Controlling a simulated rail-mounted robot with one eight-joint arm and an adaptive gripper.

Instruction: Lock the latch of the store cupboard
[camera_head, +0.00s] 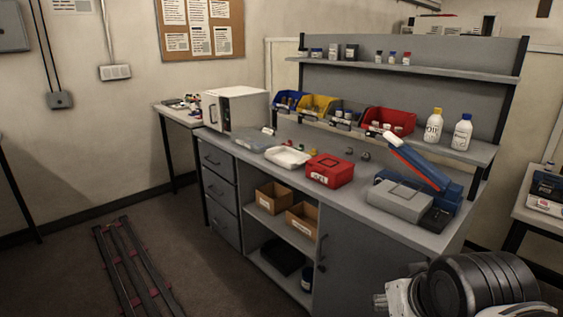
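A grey cupboard door (360,275) fills the lower right of the workbench, beside the open shelves. It looks shut. A dark upright handle (322,249) is on its left edge, with a small dark fitting (321,268) just below it. The fitting may be the latch, but it is too small to tell its position. My arm shows at the bottom right, in front of the cupboard's right side. My gripper is not in view. A small white cabinet (244,109) with a dark handle stands on the bench's left end. I cannot tell for sure which one is the store cupboard.
The bench top holds a white tray (288,158), a red box (330,171) and a grey-and-blue device (405,195) with a raised lid. Cardboard boxes (273,198) sit on the open shelf. Dark rails (132,268) run along the floor at left. The floor before the drawers is clear.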

